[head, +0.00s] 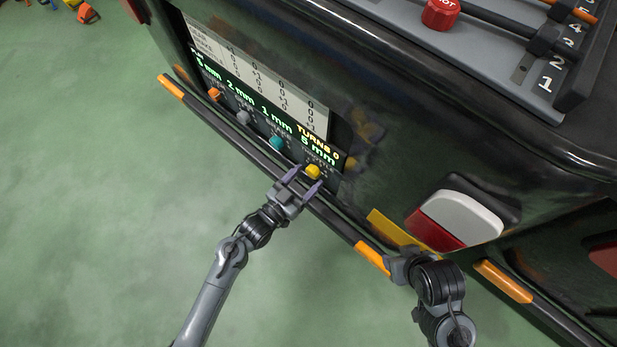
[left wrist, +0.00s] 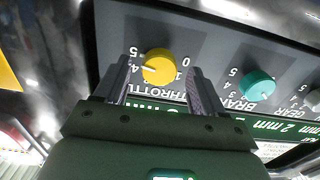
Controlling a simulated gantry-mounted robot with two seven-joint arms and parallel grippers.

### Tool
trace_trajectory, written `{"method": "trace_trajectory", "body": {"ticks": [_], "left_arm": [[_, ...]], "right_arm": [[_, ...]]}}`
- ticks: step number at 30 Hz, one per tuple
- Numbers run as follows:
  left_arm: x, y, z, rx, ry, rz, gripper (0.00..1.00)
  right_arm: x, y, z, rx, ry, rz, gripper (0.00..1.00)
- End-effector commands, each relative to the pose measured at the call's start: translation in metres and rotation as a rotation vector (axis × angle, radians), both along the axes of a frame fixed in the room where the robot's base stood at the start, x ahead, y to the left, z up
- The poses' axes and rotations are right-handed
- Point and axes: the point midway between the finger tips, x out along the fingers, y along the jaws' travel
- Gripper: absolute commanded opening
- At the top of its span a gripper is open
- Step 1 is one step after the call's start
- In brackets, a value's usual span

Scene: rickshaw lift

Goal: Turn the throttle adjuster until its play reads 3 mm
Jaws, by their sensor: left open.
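The throttle adjuster is a yellow knob (head: 313,172) at the lower right end of the vehicle's dark panel. The readout above it shows 5 mm and TURNS 0. In the left wrist view the yellow knob (left wrist: 160,66) is labelled THROTTLE and its white mark points left, towards the high end of its scale. My left gripper (head: 307,177) is open, with its fingers on either side of the knob. No clear grip on it shows. My right gripper (head: 399,267) is beside the bumper rail, and its fingers cannot be made out.
A teal brake knob (head: 277,143), a grey knob (head: 243,117) and an orange knob (head: 214,94) line the same panel. A dark rail with orange ends (head: 372,258) runs below. A red-and-white lamp (head: 455,219) is to the right. The green floor (head: 90,220) is open at left.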

Motion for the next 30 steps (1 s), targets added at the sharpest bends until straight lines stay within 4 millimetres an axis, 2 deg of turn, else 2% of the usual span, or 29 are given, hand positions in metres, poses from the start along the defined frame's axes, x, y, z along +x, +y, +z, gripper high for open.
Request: {"method": "trace_trajectory", "body": {"ticks": [6,15,17,26,30], "left_arm": [[0.0101,-0.0093,-0.0005,0.0,0.0,0.0,0.69],[0.0109,-0.0102,0.0002,0.001,0.001,0.0,0.69],[0.0108,-0.0101,0.0002,0.001,0.001,0.0,0.62],[0.0108,-0.01,0.0001,0.001,0.001,0.0,0.16],[0.0107,-0.0101,0.0005,-0.002,0.003,0.0,0.13]], "right_arm": [[-0.0001,-0.0013,-0.0077,-0.005,0.0,0.003,0.51],[-0.0002,-0.0011,-0.0075,-0.004,0.0,0.002,0.51],[-0.0002,-0.0008,-0.0074,-0.003,0.001,0.001,0.51],[-0.0004,0.0007,-0.0074,0.004,0.002,-0.003,0.51],[-0.0005,0.0011,-0.0066,0.005,0.001,-0.004,0.51]]}}
